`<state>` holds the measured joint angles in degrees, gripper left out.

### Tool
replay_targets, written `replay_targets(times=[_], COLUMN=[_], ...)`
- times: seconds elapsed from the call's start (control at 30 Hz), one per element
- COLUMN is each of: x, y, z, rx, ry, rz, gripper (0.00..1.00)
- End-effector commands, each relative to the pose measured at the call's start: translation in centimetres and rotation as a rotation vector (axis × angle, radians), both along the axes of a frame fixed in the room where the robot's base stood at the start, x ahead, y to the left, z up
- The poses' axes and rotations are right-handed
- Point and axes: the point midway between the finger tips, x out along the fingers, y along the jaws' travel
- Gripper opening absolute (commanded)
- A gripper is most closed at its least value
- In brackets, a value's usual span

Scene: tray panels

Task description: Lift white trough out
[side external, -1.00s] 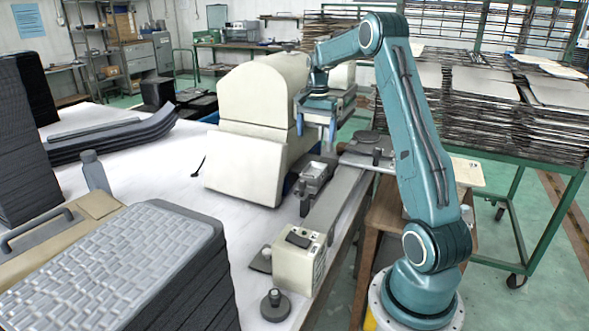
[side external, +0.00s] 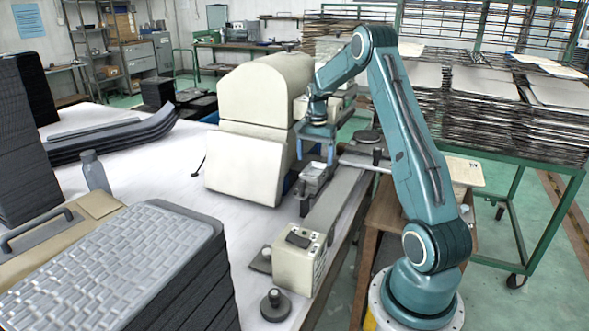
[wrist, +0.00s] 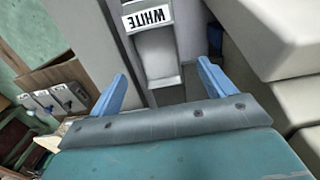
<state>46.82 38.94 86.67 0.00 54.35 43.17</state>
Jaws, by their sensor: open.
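A grey trough-like part (wrist: 155,52) with an upside-down label reading WHITE (wrist: 148,18) is in the wrist view, at top centre. In the side external view, a small grey metal piece (side external: 317,175), which seems to be the same part, sits beside the cream machine. My gripper (side external: 315,154) is above it, fingers pointing down and apart. In the wrist view, my gripper's (wrist: 162,72) blue fingertips stand on either side of the part's near end, with nothing held between them.
The cream machine (side external: 262,95) stands close left of my gripper. A long grey rail (side external: 338,195) runs beneath, with a cream box (side external: 298,258) at its front end. A stack of dark trays with a grey textured top (side external: 120,265) fills the front left.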

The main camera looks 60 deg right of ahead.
Motion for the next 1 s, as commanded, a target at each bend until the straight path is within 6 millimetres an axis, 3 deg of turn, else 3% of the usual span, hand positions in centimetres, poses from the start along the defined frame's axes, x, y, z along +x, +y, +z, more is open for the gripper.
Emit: replay_targets(times=[0.43,1.0], x=[-0.2,-0.2], y=[0.1,0.1], z=[-4.5,-4.8], rx=[0.002,0.001], ry=[0.001,0.001], rz=[0.000,0.000], gripper=[0.82,0.82])
